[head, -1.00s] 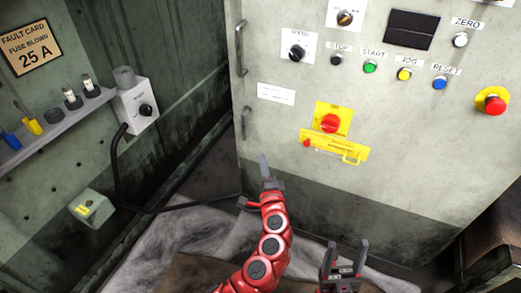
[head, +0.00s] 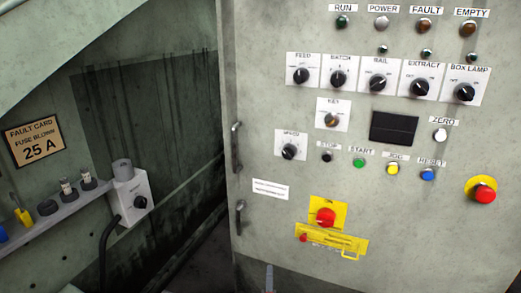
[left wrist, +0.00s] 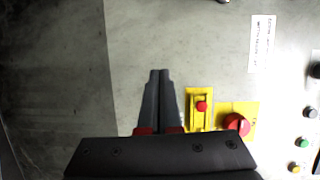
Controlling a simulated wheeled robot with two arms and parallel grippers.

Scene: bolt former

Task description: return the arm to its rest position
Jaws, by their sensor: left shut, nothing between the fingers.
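My left gripper (head: 269,278) shows only as a thin grey tip at the bottom edge of the head view, in front of the cabinet's lower part. In the left wrist view its two dark fingers (left wrist: 159,74) lie together, shut and empty. They point along the grey cabinet door, beside the yellow lockout hasp (left wrist: 200,108) and the red rotary switch (left wrist: 237,124), apart from any handle. Most of my left arm is hidden below the head view. My right gripper is out of view.
The control cabinet (head: 300,230) fills the right side, with knobs, buttons and a red emergency stop (head: 485,194). Door handles (head: 236,150) stick out at its left edge. A shelf (head: 62,215) with fuses and a switch box (head: 131,196) stand at left.

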